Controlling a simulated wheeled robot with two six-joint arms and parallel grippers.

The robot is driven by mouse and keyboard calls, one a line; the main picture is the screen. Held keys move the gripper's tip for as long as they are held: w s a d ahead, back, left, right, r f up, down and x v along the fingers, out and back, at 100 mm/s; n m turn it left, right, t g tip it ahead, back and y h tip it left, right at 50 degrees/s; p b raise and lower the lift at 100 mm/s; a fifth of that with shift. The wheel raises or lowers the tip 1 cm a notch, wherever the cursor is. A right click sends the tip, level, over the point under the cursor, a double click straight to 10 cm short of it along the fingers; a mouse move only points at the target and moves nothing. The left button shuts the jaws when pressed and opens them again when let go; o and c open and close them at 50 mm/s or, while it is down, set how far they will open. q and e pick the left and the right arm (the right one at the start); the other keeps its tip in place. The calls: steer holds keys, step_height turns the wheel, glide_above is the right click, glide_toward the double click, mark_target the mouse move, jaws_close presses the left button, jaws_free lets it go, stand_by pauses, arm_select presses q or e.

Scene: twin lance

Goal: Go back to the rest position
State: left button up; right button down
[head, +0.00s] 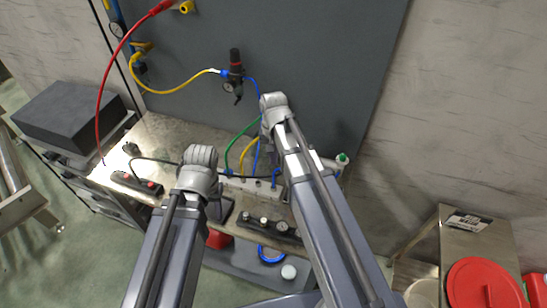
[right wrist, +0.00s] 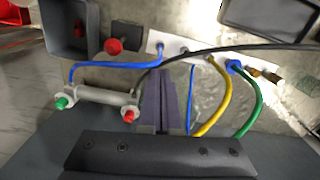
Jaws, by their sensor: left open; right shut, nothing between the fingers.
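My left arm reaches over the workbench (head: 165,135) in the head view, its left gripper (head: 222,208) beneath the wrist and partly hidden by the arm; it is open and holds nothing that I can see. My right arm reaches further back over the bench, and its wrist hides its gripper in that view. In the right wrist view the right gripper (right wrist: 163,98) is shut with nothing between its fingers. It is over the bench close to a white manifold block (right wrist: 172,46) with hoses, beside a grey cylinder (right wrist: 105,95) with green and red fittings.
Blue, yellow (right wrist: 218,105) and green (right wrist: 250,95) hoses run close to the right gripper. A regulator (head: 235,75) hangs on the grey back panel (head: 330,60). A dark box (head: 70,115) stands at left. A metal cabinet (head: 440,240) with a red lid (head: 480,285) is at right.

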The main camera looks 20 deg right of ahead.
step_height(320, 180, up, 5)
steer(key=p, duration=0.4)
steer(key=s+a+f+n+h+b, duration=0.1)
steer(key=s+a+f+n+b, duration=0.8)
steer(key=s+f+b, duration=0.5)
steer(key=shift+s+a+f+b, duration=0.15)
steer(key=shift+a+f+b, duration=0.4)
steer(key=shift+a, duration=0.2)
